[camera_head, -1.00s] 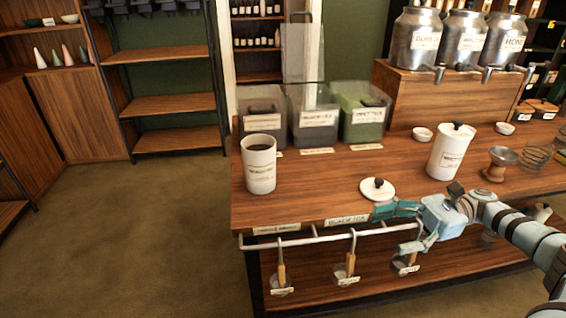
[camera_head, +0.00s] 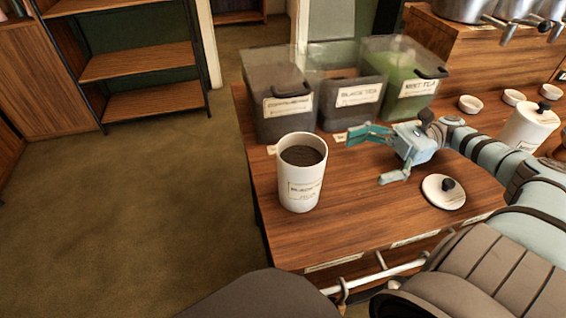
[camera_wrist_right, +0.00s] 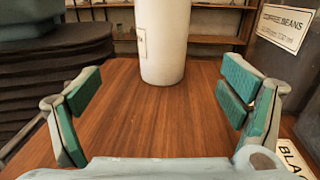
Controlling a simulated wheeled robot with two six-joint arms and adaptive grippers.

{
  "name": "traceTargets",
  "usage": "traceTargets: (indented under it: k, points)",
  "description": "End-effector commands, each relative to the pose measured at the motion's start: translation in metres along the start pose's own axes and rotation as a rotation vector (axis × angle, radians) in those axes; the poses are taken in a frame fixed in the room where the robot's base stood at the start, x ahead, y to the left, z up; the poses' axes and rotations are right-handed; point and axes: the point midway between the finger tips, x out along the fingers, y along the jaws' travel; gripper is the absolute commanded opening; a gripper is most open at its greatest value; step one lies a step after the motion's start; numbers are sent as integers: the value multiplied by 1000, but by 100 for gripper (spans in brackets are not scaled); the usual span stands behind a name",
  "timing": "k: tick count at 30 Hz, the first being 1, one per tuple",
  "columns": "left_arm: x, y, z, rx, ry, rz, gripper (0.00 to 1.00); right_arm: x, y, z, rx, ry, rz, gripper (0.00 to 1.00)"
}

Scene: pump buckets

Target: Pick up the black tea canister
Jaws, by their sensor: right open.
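The black tea canister (camera_head: 302,190) is a white, upright, lidless cylinder with a label, filled with dark contents. It stands near the left end of the wooden counter (camera_head: 340,225). In the right wrist view the canister (camera_wrist_right: 162,45) stands ahead, between the fingers but beyond their tips, its top out of frame. My right gripper (camera_head: 366,156) is open and empty, low over the counter to the right of the canister. Its spread fingers also show in the right wrist view (camera_wrist_right: 165,95). My left gripper is not in view.
Clear bins labelled coffee beans (camera_head: 285,126), black tea (camera_head: 345,112) and mint tea (camera_head: 405,105) stand behind. A white lid (camera_head: 443,195) lies right of the canister. A lidded white canister (camera_head: 527,128) and small bowls stand farther right. Bare wood separates gripper and canister.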

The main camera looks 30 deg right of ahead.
Motion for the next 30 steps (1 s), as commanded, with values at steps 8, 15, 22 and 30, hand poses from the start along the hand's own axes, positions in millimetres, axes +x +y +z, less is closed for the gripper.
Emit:
traceTargets:
  k: [8,15,22,30]
  points:
    - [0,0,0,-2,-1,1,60,23,2,-5,2,0,1,91]
    - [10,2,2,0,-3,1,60,76,2,-9,0,0,0,91]
    - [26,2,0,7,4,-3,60,102,1,-13,0,0,0,91]
    - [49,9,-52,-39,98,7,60,141,0,-17,-1,0,-1,91]
